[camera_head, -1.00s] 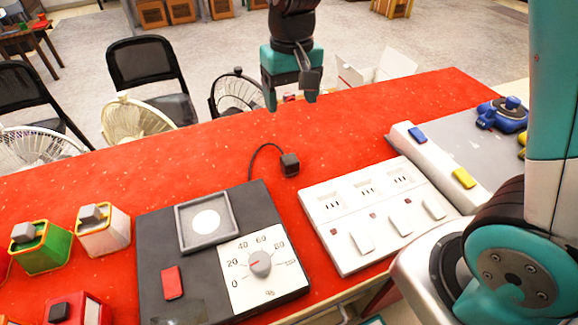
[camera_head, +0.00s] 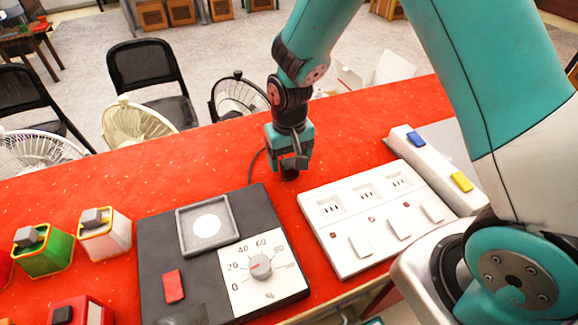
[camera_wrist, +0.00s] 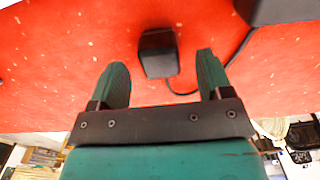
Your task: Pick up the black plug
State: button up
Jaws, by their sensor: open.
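The black plug (camera_wrist: 157,54) lies on the red table and shows between and just beyond my gripper's two fingertips in the wrist view. In the head view the plug (camera_head: 289,174) is mostly hidden under my gripper (camera_head: 290,162). Its black cord (camera_head: 254,163) curves towards the black device. In the wrist view my gripper (camera_wrist: 163,72) is open and empty, with a green finger on each side of the plug and gaps to both.
The black dial device (camera_head: 160,240) stands left of the plug, and a white socket panel (camera_head: 345,262) stands right of it. Green and white button boxes (camera_head: 105,240) are at the left. Fans (camera_head: 135,119) stand beyond the red table (camera_head: 170,165), whose far side is mostly clear.

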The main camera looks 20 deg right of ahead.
notch_tip(320, 180, down, 2)
jog(key=shift+f, duration=0.2)
jog(key=c, duration=1)
jog(key=shift+r, duration=0.15)
